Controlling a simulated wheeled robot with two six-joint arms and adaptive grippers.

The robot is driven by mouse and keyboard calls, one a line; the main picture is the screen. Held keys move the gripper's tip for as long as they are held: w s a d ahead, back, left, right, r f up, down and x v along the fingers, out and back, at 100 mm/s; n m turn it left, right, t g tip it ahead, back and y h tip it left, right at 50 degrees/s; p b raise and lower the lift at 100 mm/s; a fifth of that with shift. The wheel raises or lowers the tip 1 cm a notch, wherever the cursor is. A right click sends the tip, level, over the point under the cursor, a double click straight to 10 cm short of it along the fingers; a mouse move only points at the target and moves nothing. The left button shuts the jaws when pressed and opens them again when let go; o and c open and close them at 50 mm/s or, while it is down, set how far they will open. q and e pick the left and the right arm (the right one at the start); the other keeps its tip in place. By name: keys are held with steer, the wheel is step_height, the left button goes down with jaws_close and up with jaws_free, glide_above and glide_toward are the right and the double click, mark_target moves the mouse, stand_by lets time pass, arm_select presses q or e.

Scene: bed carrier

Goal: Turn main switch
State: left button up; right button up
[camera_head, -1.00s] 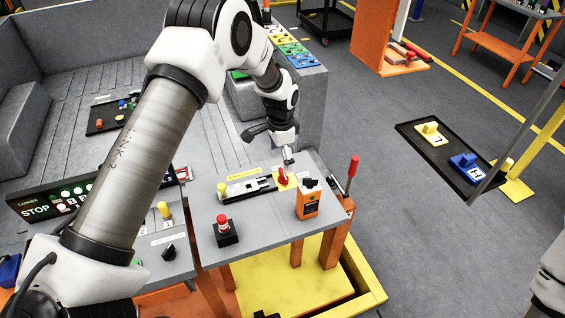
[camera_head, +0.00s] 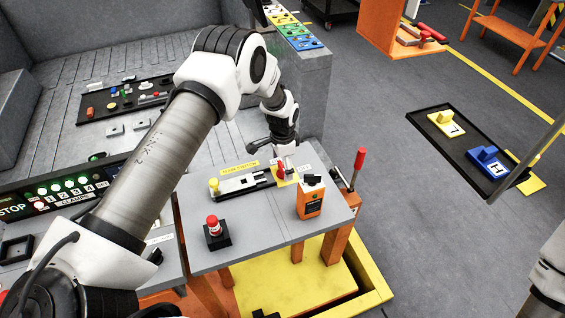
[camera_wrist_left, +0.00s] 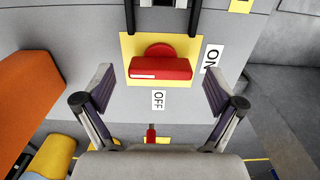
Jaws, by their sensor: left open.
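The main switch is a red knob (camera_head: 281,172) on a yellow plate at the back of the grey panel table (camera_head: 240,239). In the left wrist view the red knob (camera_wrist_left: 160,68) shows its bar lying crosswise, with an ON label (camera_wrist_left: 212,59) to its right and an OFF label (camera_wrist_left: 158,100) below it. My left gripper (camera_head: 282,158) is above the switch, pointing down. In the wrist view its two fingers are spread wide, one on each side of the knob, with visible gaps. My right gripper is out of view.
On the same table stand a red-topped button box (camera_head: 216,233), an orange box (camera_head: 311,199) with a black knob, and a yellow-knobbed slide (camera_head: 214,186). A red-handled lever (camera_head: 358,167) rises at the right edge. A black tray (camera_head: 466,152) is farther right.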

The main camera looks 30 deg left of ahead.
arm_select(q)
steer(key=shift+w+f, duration=0.1)
steer(key=shift+f, duration=0.2)
steer(key=c, duration=1.1)
steer(key=shift+c, duration=0.2)
steer(key=shift+n+b, duration=0.3)
steer(key=n+b, duration=0.1)
steer(key=n, duration=0.1)
steer(key=shift+f+n+b, duration=0.1)
steer(key=shift+n+b, duration=0.2)
steer(key=n+b, duration=0.1)
steer(key=n, duration=0.3)
steer(key=shift+b, duration=0.3)
steer(key=n+b, duration=0.1)
steer(key=n, duration=0.4)
steer(key=shift+n, duration=0.4)
steer(key=n, duration=0.5)
